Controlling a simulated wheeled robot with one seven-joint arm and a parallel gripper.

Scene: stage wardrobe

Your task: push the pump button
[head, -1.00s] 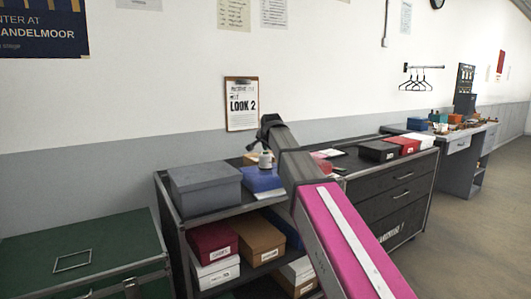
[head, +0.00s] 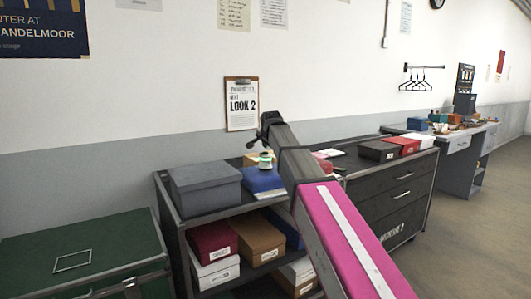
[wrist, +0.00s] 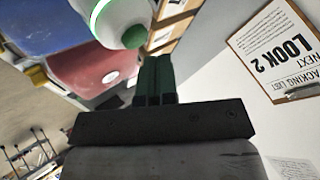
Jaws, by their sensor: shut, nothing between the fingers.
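The pump (head: 265,163) is a small white body on the blue box in the head view, with a green band glowing near its top. In the wrist view the white pump (wrist: 108,14) shows at the top, with a lit green ring and a round dark-green button (wrist: 134,37) on its end. My gripper (wrist: 155,58) has its two dark fingers shut together and empty, with the tips close beside the button. They look slightly apart from it. In the head view my gripper (head: 267,128) is above the pump, partly hidden by my arm.
A grey box (head: 205,188) and a blue box (head: 264,183) are on the shelf unit's top, with several boxes below. A clipboard reading LOOK 2 (head: 241,104) hangs on the wall behind. A dark drawer cabinet (head: 395,195) stands right, a green case (head: 80,250) left.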

